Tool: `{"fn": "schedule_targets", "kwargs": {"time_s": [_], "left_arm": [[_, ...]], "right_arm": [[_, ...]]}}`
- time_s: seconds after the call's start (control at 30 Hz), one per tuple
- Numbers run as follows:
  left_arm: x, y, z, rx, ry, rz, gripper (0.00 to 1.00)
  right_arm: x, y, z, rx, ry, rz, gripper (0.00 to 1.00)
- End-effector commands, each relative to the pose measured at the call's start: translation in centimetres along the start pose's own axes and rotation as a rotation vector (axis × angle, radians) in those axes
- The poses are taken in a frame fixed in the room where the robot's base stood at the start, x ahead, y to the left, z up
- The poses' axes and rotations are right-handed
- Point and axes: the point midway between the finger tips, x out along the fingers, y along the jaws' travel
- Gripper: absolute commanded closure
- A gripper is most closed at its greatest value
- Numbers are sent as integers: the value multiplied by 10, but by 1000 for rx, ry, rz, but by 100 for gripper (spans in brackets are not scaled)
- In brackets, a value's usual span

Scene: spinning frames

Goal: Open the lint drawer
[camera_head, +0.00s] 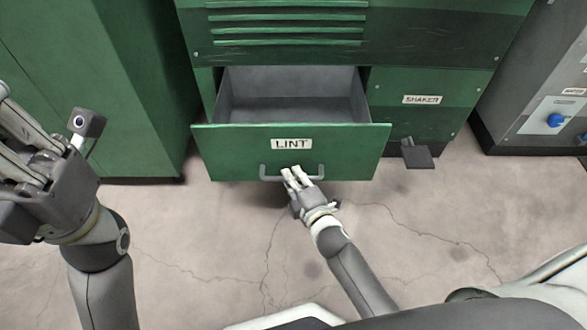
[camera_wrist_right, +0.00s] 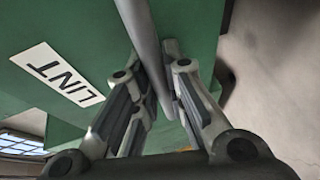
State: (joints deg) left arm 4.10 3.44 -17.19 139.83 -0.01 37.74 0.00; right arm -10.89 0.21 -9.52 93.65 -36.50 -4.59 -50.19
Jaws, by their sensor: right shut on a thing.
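The green lint drawer (camera_head: 235,150) with a white LINT label (camera_head: 291,144) stands pulled out of the green machine in the head view. Its grey inside shows and looks empty. A grey bar handle (camera_head: 268,172) runs along the lower front. My right gripper (camera_head: 297,178) is shut on the handle. In the right wrist view the handle bar (camera_wrist_right: 143,35) passes between the fingers of the right gripper (camera_wrist_right: 160,92), and the LINT label (camera_wrist_right: 58,74) is at the left. My left gripper (camera_head: 15,150) is at the left edge, away from the drawer; its fingers are partly cut off.
A green cabinet (camera_head: 100,90) stands left of the drawer. A SHAKER panel (camera_head: 430,100) with a dark pedal (camera_head: 416,155) below it is to the right. A grey machine with a blue knob (camera_head: 556,120) stands at the far right. The cracked concrete floor (camera_head: 215,235) in front is clear.

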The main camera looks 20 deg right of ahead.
Motion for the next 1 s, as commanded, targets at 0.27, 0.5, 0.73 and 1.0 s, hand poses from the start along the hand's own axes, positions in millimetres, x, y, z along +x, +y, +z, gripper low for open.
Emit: {"fn": "schedule_targets", "kwargs": {"time_s": [0.27, 0.5, 0.73, 1.0], "left_arm": [[-2, 0, 0, -1, -8, -3, 100], [-2, 0, 0, -2, -8, -4, 100], [-2, 0, 0, -2, -9, -4, 100], [-2, 0, 1, -1, -9, -3, 100]], "right_arm": [[-6, -2, -1, -1, -2, -2, 100], [-6, -2, -1, -1, -2, -1, 100], [-6, -2, -1, -1, -2, -1, 68], [-6, -1, -2, -1, -1, 0, 66]]}}
